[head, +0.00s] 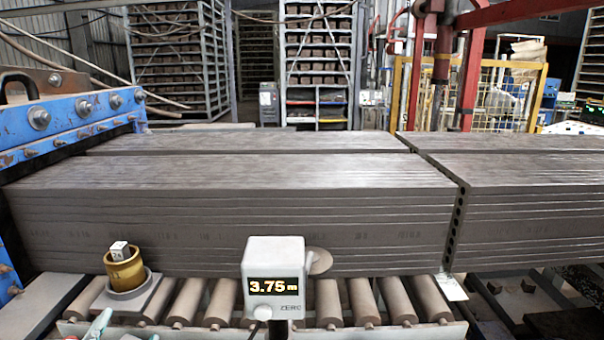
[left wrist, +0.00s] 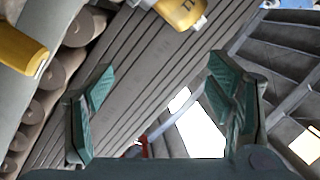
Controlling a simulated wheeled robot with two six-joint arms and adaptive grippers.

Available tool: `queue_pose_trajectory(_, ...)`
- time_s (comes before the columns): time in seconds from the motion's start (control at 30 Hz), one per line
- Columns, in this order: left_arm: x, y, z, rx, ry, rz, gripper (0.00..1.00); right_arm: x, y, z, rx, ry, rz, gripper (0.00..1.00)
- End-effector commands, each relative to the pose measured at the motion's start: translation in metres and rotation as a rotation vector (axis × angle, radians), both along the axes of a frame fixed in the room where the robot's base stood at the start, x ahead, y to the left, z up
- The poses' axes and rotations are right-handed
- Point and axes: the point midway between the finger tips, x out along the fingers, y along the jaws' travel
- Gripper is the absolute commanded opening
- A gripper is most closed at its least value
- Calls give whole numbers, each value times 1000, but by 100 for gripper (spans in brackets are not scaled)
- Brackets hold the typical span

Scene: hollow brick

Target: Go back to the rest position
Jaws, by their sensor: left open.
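My left gripper (left wrist: 160,105) is open in the left wrist view, its two teal-padded fingers spread wide with nothing held between them. The grey clay column lies beyond the fingers there (left wrist: 120,95). In the head view a small teal piece at the bottom left edge looks like a fingertip of it (head: 99,325); the rest is out of frame. A brass-coloured cup (head: 125,271) with a small marked metal block (head: 120,251) on it stands on a round grey base at the left, apart from that teal piece. My right gripper is in neither view.
The long ribbed clay column (head: 230,215) lies across rollers (head: 190,300), with a cut gap at the right. A white display box (head: 275,272) reading 3.75 m stands before it. A blue machine frame (head: 70,120) is at the left. Yellow parts (left wrist: 20,45) show in the wrist view.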

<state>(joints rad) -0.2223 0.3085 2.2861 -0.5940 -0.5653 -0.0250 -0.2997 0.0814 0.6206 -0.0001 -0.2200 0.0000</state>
Motion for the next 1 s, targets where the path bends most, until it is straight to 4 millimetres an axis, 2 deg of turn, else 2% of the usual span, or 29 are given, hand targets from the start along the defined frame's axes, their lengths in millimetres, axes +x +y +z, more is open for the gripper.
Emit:
queue_pose_trajectory(0.03, -18, 7, -44, -136, 144, 62, 74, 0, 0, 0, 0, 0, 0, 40)
queue_pose_trajectory(0.1, -48, 7, -98, -297, 341, 135, 74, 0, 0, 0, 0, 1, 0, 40)
queue_pose_trajectory(0.2, -94, -5, -157, -462, 580, 206, 74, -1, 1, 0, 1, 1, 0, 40)
queue_pose_trajectory(0.33, -156, -29, -207, -613, 849, 266, 74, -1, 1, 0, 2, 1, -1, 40)
queue_pose_trajectory(0.5, -239, -69, -241, -757, 1173, 311, 74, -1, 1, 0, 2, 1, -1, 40)
queue_pose_trajectory(0.6, -228, -62, -295, -754, 1192, 333, 74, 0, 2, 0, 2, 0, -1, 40)
queue_pose_trajectory(0.77, -232, -53, -381, -759, 1225, 363, 74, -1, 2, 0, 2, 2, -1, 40)
queue_pose_trajectory(0.87, -251, -47, -439, -763, 1252, 384, 74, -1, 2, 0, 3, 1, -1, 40)
queue_pose_trajectory(0.9, -263, -45, -463, -765, 1266, 394, 74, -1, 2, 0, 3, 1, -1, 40)
queue_pose_trajectory(0.97, -288, -43, -497, -768, 1287, 408, 74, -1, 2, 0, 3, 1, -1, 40)
queue_pose_trajectory(1.0, -307, -41, -517, -770, 1301, 417, 74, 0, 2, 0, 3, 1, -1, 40)
